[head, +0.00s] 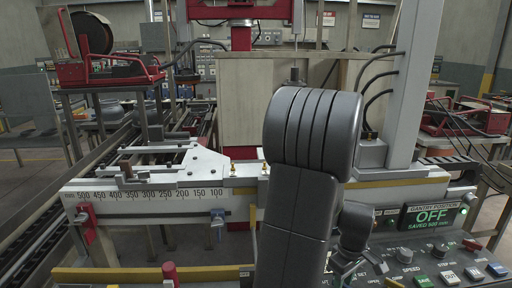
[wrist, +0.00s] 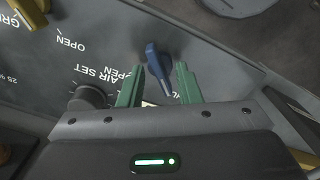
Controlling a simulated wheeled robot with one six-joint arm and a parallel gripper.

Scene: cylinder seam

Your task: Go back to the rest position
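My gripper (wrist: 160,85) shows in the wrist view with its two green fingers apart and nothing clamped between them. A blue lever (wrist: 156,64) on a grey panel (wrist: 100,50) lies in line with the gap between the fingertips. I cannot tell how deep the fingers reach around it, but neither finger clearly touches it. The panel carries upside-down "AIR SET" and "OPEN" lettering and a dark knob (wrist: 92,97). In the head view my dark arm stands bent in the middle, and the fingers cannot be made out there.
A control console (head: 440,262) with buttons and a display (head: 432,215) reading "OFF" stands at the lower right. A white scaled beam (head: 150,200) crosses behind my arm. A red-handled clamp (head: 84,217) is at its left. A yellow handle (wrist: 28,12) is at the wrist view's upper left.

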